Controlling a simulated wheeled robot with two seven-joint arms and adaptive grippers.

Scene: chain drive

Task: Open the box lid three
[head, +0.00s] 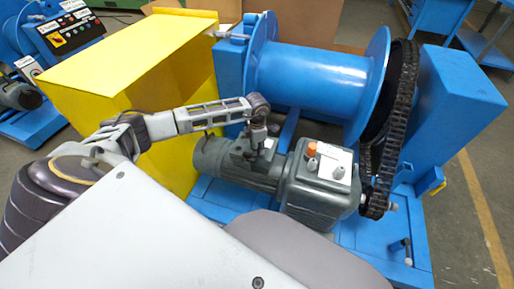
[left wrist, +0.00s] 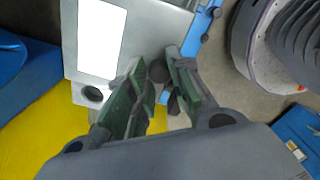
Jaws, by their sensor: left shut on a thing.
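The grey motor (head: 238,168) lies on the blue base, with a small grey box and its lid (head: 243,150) on top. My left gripper (head: 258,135) points down at this box and is shut on the box lid, at its edge. In the left wrist view, the two green-padded fingers (left wrist: 158,85) close around a small dark part beside a grey face with a white panel (left wrist: 100,38). The fingers cover much of the lid, so how far it is open cannot be told. My right gripper is in neither view.
A yellow cover (head: 125,70) stands to the left of the motor. A blue drum (head: 310,80) is behind it, and a black chain (head: 398,100) runs at the right. A grey gearbox (head: 318,190) with an orange cap sits right beside the gripper.

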